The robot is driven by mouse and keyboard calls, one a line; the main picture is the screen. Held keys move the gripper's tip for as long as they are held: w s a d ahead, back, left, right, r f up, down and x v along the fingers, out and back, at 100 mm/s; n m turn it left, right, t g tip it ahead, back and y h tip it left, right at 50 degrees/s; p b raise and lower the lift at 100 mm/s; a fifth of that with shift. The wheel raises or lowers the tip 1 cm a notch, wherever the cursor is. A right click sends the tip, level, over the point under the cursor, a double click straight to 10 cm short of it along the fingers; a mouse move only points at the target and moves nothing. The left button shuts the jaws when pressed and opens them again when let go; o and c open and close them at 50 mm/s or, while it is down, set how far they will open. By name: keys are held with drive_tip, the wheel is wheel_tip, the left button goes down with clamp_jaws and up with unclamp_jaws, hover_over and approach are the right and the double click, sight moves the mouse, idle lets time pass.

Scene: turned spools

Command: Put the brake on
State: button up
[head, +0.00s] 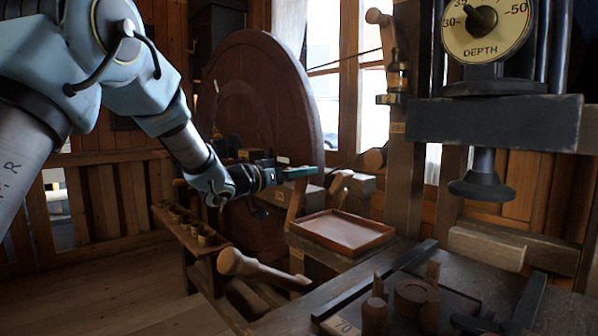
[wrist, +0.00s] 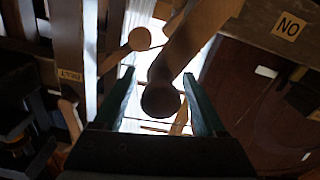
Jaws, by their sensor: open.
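My gripper (head: 297,172) is open in front of the large wooden wheel (head: 262,95), above and left of the brown tray. In the wrist view its two green fingers (wrist: 160,82) stand on either side of a wooden lever with a round end (wrist: 162,99). The lever lies between them in the picture; no finger is seen closed on it, and its depth is hard to tell. A second wooden lever with a round knob (head: 232,262) slants out low in front of the bench. I cannot read which lever is the brake.
A brown tray (head: 340,246) sits below and right of my gripper. A depth gauge (head: 487,28) and dark press stand at the right. Small cups line a low shelf (head: 168,217). The wrist view shows a BELT label (wrist: 70,75) and a NO label (wrist: 289,26).

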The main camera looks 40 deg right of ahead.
drive_tip(key=shift+d, duration=0.1)
clamp_jaws()
idle(0.6)
idle(0.8)
